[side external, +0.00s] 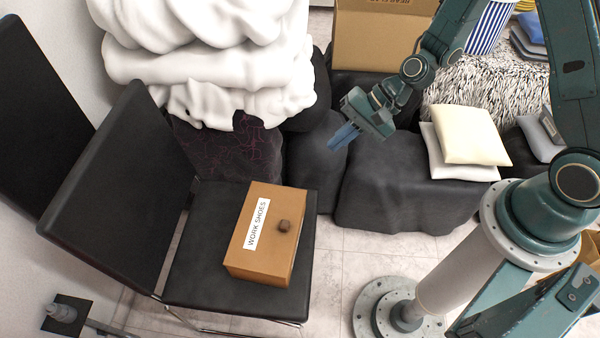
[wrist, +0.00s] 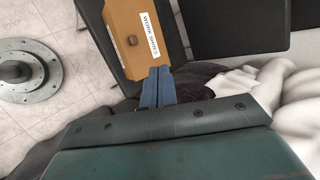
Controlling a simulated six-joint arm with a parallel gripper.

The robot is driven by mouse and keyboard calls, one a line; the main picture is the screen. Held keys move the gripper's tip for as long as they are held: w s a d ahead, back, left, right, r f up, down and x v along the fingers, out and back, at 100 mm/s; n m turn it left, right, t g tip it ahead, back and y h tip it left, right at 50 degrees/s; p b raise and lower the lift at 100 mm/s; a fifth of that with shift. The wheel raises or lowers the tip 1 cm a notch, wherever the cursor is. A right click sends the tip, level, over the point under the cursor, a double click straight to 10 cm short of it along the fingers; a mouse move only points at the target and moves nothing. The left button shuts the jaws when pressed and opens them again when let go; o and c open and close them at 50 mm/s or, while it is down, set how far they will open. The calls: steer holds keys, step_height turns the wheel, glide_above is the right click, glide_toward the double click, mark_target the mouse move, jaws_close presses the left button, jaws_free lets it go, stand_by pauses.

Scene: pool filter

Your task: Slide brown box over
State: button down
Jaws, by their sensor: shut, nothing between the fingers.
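The brown box (side external: 265,260) lies on the seat of a black chair (side external: 190,262). It has a white "WORK SHOES" label on its top and a small dark knob or spot beside the label. It also shows near the top of the wrist view (wrist: 125,40). My gripper (side external: 338,140) is in the air above dark covered furniture, up and right of the box in the side view. Its blue fingers are together and empty, apart from the box. In the wrist view the closed fingertips (wrist: 159,72) point toward the box's edge.
White bedding (side external: 210,60) is heaped behind the chair. Cream pillows (side external: 470,135) lie on a dark covered bench (side external: 390,195) to the right. A large cardboard box (side external: 375,45) stands at the back. Tiled floor (side external: 345,255) lies open between the chair and my base.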

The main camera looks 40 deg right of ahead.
steer(key=s+f+m+t, duration=0.1)
steer(key=s+f+m, duration=0.1)
steer(key=f+m, duration=0.3)
steer(key=s+f+m, duration=0.3)
steer(key=f+m, duration=0.3)
steer(key=f, duration=0.4)
steer(key=s+f+m+t+h, duration=0.1)
steer(key=s+f+m, duration=0.2)
steer(key=f+m, duration=0.2)
step_height(320, 180, down, 3)
steer(key=shift+d+f+m+t, duration=0.2)
steer(key=shift+m+t, duration=0.1)
steer(key=shift+m, duration=0.1)
steer(key=shift+w+a, duration=0.1)
steer(key=w+a+r+x, duration=0.1)
steer(key=r+x, duration=0.1)
steer(key=x, duration=1)
steer(key=shift+w+a+f, duration=0.3)
steer(key=shift+w+f, duration=0.05)
